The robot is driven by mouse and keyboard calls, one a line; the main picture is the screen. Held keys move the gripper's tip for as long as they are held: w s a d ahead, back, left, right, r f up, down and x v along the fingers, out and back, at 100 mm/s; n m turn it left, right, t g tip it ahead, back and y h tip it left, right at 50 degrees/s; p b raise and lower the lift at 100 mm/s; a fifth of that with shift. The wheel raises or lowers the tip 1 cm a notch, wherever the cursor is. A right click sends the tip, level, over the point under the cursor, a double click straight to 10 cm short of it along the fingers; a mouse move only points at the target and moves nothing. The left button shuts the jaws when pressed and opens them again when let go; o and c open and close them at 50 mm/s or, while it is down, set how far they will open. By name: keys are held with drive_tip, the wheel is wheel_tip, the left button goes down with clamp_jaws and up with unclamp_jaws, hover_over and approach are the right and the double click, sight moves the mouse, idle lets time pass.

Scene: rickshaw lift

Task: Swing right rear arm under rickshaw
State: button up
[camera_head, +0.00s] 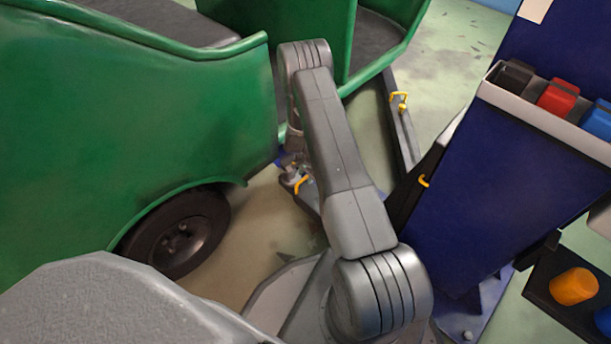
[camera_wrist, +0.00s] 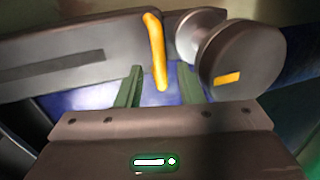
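The green rickshaw (camera_head: 130,130) fills the left of the head view, with its black wheel (camera_head: 180,232) below. A lift arm with a yellow handle (camera_head: 303,184) lies low beside the rickshaw's side, partly hidden by my arm. In the wrist view that dark lift arm (camera_wrist: 75,58) crosses the top, with its yellow handle (camera_wrist: 155,50) upright and a round grey pad (camera_wrist: 245,60) to the right. My gripper (camera_wrist: 160,82) is open. Its two fingers stand apart on either side of the handle's lower end, with gaps visible. I cannot tell the depth between fingers and handle.
A blue lift column (camera_head: 500,190) stands at the right, with a tray of coloured blocks (camera_head: 550,115) on it. Another long lift arm with a yellow handle (camera_head: 399,101) runs behind my arm. Clear greenish floor (camera_head: 455,50) shows at the top right.

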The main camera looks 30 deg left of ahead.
drive_tip(key=shift+s, duration=0.1)
wheel_tip(320, 180, up, 14)
drive_tip(key=d+p, duration=0.2)
drive_tip(key=p, duration=0.2)
drive_tip(key=shift+s+d+f+p, duration=0.25)
drive_tip(key=shift+s+d+p, duration=0.05)
drive_tip(key=shift+s+p, duration=0.1)
drive_tip(key=shift+f, duration=0.1)
drive_tip(key=a+f+b, duration=0.1)
drive_tip(key=f, duration=0.3)
drive_tip(key=a+f+b, duration=0.1)
drive_tip(key=f+b, duration=0.1)
drive_tip(key=f, duration=0.3)
drive_tip(key=f+b, duration=0.2)
drive_tip(key=f, duration=0.2)
drive_tip(key=shift+w+a+f, duration=0.3)
drive_tip(key=shift+a, duration=0.1)
drive_tip(key=shift+s+r, duration=0.1)
drive_tip(key=shift+s, duration=0.2)
